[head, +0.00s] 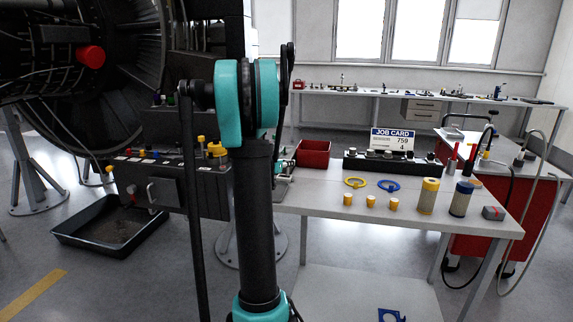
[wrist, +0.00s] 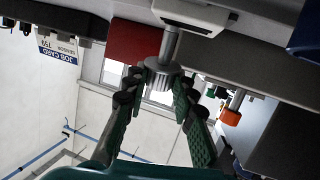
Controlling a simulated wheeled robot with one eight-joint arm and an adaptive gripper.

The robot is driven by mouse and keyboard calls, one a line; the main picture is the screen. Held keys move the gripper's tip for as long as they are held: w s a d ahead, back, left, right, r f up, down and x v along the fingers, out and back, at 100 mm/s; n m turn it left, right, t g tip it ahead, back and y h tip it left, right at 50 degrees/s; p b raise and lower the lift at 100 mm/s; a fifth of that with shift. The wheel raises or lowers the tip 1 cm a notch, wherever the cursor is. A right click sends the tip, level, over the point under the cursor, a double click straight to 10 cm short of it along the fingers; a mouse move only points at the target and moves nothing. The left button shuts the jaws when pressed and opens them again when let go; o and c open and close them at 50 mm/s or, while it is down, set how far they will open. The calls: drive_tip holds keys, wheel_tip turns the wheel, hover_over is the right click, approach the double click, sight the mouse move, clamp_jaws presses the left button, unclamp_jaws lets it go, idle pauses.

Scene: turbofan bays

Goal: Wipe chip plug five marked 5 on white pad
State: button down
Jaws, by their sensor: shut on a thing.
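My gripper (wrist: 160,82) is shut on a grey metal plug with a ribbed head in the wrist view, where the scene appears upside down. I take this as chip plug five (wrist: 170,46); no 5 can be read on it. Its shaft runs from the fingers to a white block, apparently the white pad (wrist: 195,12). The shaft's end meets or overlaps the pad's edge; I cannot tell whether they touch.
A red bin (head: 313,153) and a black rack (head: 365,165) with grey knobs stand behind on the bench (head: 320,203). A dark engine unit (head: 180,187) with coloured plugs is at left.

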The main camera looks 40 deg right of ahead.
drive_tip(key=shift+w+a, duration=0.4)
drive_tip(key=shift+w, duration=0.15)
drive_tip(key=shift+w+a+r, duration=0.1)
drive_tip(key=shift+w+a, duration=0.4)
drive_tip(key=shift+w, duration=0.1)
drive_tip(key=shift+r, duration=0.1)
wheel_tip(320, 180, up, 8)
idle(0.8)
